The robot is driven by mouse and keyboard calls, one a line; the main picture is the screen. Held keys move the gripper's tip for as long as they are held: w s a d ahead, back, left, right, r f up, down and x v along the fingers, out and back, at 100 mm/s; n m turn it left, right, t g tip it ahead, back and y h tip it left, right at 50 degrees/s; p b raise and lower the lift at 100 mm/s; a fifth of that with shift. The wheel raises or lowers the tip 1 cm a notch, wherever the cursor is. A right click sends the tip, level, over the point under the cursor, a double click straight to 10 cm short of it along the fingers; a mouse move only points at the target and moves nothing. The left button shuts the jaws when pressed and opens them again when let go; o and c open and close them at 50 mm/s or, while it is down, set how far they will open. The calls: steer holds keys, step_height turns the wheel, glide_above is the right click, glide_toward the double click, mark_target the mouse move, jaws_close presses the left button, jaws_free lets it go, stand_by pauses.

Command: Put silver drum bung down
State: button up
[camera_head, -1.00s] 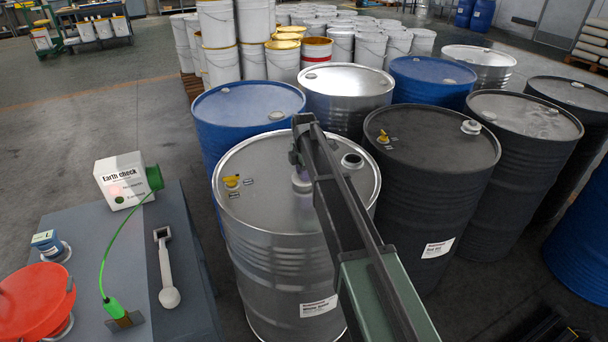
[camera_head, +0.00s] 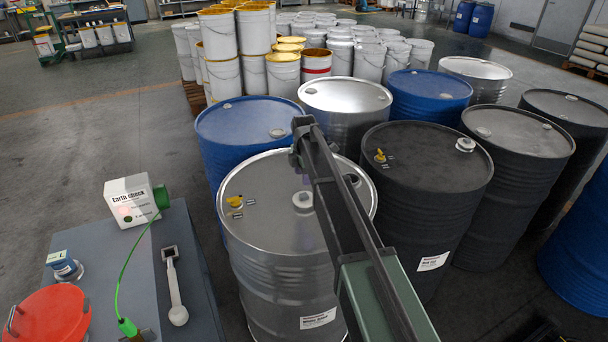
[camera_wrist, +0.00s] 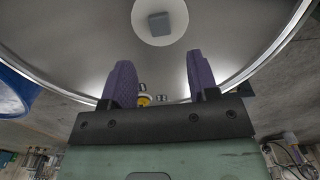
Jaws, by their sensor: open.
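The silver drum bung (camera_head: 303,200) is a pale round disc with a grey square centre. It lies on the lid of the silver drum (camera_head: 262,185), right of the yellow-tagged fitting. The wrist view shows the bung (camera_wrist: 178,31) large at the top centre, ahead of the fingertips and apart from them. My gripper (camera_head: 306,180) is over the lid, just behind the bung in the head view. In the wrist view its two purple fingers (camera_wrist: 160,80) are spread with nothing between them. The drum's other opening (camera_head: 351,180) is partly hidden by my arm.
A blue drum (camera_head: 235,120), another silver drum (camera_head: 345,93) and a black drum (camera_head: 425,160) crowd around. At left, a grey bench (camera_head: 195,265) carries the Earth check box (camera_head: 130,203), a green cable, a white-handled tool (camera_head: 174,290) and a red container (camera_head: 48,315).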

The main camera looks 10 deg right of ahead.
step_height(320, 180, up, 4)
steer(key=p, duration=0.2)
steer(key=s+m, duration=2)
steer(key=s, duration=1.4)
steer(key=shift+s+m, duration=0.3)
steer(key=shift+m, duration=0.1)
steer(key=shift+f, duration=0.1)
steer(key=shift+c, duration=0.4)
